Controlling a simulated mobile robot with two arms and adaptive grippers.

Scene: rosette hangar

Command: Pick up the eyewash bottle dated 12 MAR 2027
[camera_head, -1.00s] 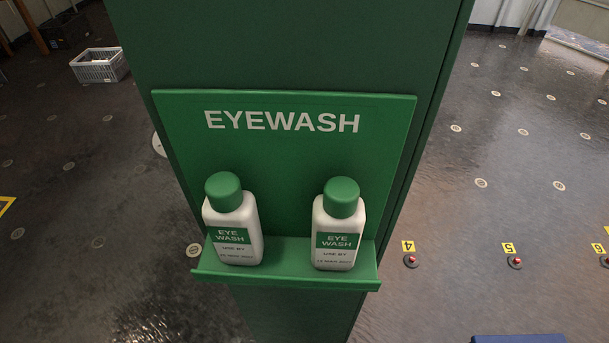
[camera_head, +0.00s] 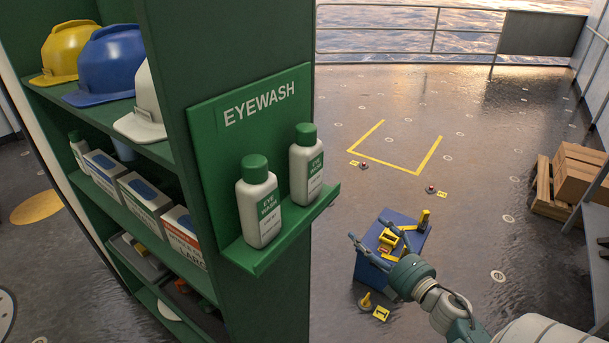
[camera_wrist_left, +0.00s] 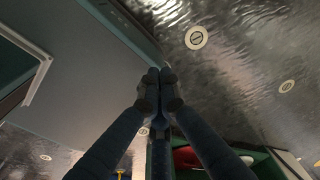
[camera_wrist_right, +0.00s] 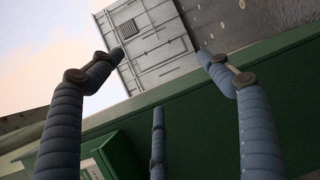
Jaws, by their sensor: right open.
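Two white eyewash bottles with green caps stand upright on the green ledge (camera_head: 262,254) under the EYEWASH sign in the head view. The left bottle (camera_head: 258,205) is nearer and the right bottle (camera_head: 305,170) is farther along the ledge. Their date lines are too small to read for sure. My right gripper (camera_head: 366,229) is to the right of the ledge, apart from both bottles, open and empty. In the right wrist view its fingers (camera_wrist_right: 160,60) are spread. My left gripper shows only in the left wrist view (camera_wrist_left: 159,85), its fingertips together with nothing visible between them.
The green cabinet (camera_head: 245,50) carries the ledge. Its shelves hold helmets (camera_head: 108,62), boxes (camera_head: 145,205) and other items. A blue box (camera_head: 375,278) with yellow things stands on the floor behind my right gripper. Cartons (camera_head: 578,172) sit at the right. Wet floor lies open beyond.

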